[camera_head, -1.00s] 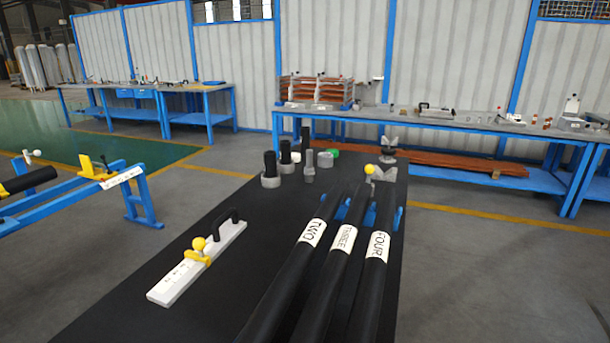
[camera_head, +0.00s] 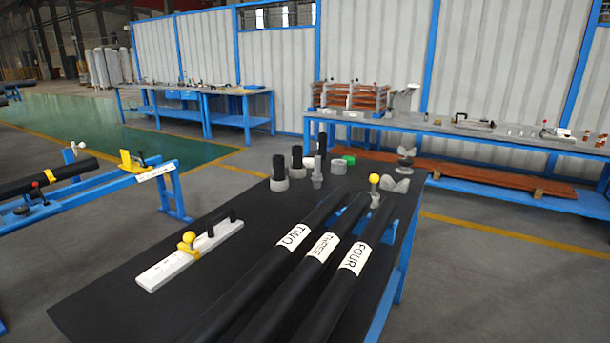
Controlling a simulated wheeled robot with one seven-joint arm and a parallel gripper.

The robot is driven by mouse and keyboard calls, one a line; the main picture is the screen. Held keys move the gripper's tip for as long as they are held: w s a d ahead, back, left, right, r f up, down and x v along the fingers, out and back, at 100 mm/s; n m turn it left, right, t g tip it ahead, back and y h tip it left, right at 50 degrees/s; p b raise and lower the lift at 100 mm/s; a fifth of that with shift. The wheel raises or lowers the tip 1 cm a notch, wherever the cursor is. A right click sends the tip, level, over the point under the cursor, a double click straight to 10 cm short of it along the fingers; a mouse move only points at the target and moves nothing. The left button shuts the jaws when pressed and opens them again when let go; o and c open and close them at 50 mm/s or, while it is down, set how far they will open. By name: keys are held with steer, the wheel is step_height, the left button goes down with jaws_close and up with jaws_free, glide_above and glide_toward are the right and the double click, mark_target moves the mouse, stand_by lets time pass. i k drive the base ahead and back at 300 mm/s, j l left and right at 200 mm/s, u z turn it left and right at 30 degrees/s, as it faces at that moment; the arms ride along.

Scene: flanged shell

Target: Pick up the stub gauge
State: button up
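No label marks out the stub gauge, and I cannot tell for certain which piece it is. Several short upright pieces stand at the far end of the black-topped table (camera_head: 110,310). They include a black cylinder in a grey collar (camera_head: 279,174), a similar one beside it (camera_head: 297,160), and a slim grey stepped piece (camera_head: 317,174). A white bar (camera_head: 165,270) with a black handle and a yellow clamp with a ball knob (camera_head: 188,240) lies on the table's left side. My gripper is not in view.
Black tubes labelled TWO (camera_head: 294,237), THREE (camera_head: 323,247) and FOUR (camera_head: 354,258) lie along the table's right side. A yellow ball knob (camera_head: 374,180) stands at their far end. A blue frame (camera_head: 120,186) stands left, across open floor. A long workbench (camera_head: 480,130) stands behind.

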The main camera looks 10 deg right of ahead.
mark_target(318, 178)
steer(key=i+l+u, duration=0.15)
steer(key=l, duration=0.2)
steer(key=i+l+u, duration=0.15)
steer(key=l, duration=0.2)
steer(key=i+l+u, duration=0.1)
steer(key=l, duration=0.3)
steer(key=i+l+u, duration=0.15)
steer(key=l, duration=0.25)
steer(key=i+l+u, duration=0.15)
steer(key=l, duration=0.25)
